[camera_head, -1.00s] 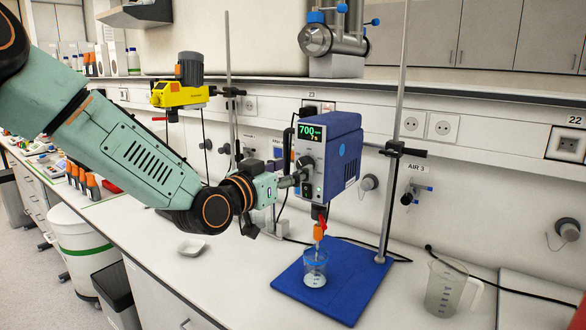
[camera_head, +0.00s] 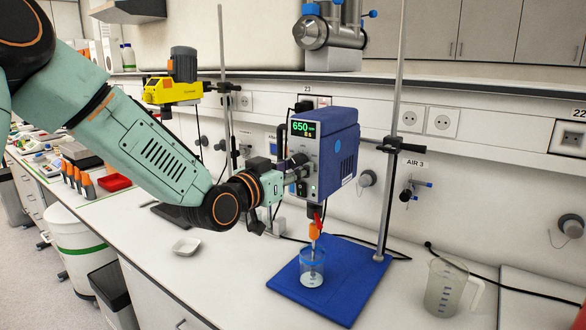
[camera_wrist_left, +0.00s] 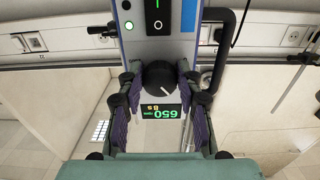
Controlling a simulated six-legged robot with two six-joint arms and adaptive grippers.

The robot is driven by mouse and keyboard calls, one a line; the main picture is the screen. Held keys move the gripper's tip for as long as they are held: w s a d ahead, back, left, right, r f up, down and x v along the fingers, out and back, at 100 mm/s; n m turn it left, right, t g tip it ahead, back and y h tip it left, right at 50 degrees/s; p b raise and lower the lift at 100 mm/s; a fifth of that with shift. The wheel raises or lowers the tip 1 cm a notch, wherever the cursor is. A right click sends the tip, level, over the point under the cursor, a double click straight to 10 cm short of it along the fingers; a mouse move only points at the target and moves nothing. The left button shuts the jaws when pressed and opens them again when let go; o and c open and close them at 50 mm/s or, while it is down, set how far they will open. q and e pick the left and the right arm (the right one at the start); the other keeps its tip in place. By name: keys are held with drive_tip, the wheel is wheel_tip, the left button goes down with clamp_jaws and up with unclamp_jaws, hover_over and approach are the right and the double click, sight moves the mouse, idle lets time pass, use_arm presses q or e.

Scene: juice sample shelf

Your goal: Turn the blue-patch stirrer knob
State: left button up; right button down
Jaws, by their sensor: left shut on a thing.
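The blue overhead stirrer (camera_head: 340,160) stands clamped to a rod, with a round lighter blue patch (camera_head: 336,147) on its side. Its green display reads 650 (camera_head: 303,129). The black stirrer knob (camera_wrist_left: 159,78) with a white pointer line sits beside the display in the left wrist view. My left gripper (camera_head: 289,176) is at the stirrer's front, its fingers on both sides of the knob and shut on it; it also shows in the left wrist view (camera_wrist_left: 160,84). In the head view the gripper mostly hides the knob. My right gripper is not in view.
A beaker (camera_head: 311,269) stands under the stirrer on the blue base plate (camera_head: 345,285). A yellow stirrer (camera_head: 173,92) is further left. A small white dish (camera_head: 186,246) and a clear jug (camera_head: 444,288) stand on the bench. A cable runs behind the jug.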

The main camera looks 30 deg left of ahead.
use_arm(q)
drive_tip(key=shift+s+d+r, duration=0.1)
drive_tip(key=shift+r, duration=0.05)
drive_tip(key=c, duration=0.3)
drive_tip(key=shift+c, duration=0.3)
drive_tip(key=shift+r+m, duration=0.1)
drive_tip(key=shift+m, duration=0.5)
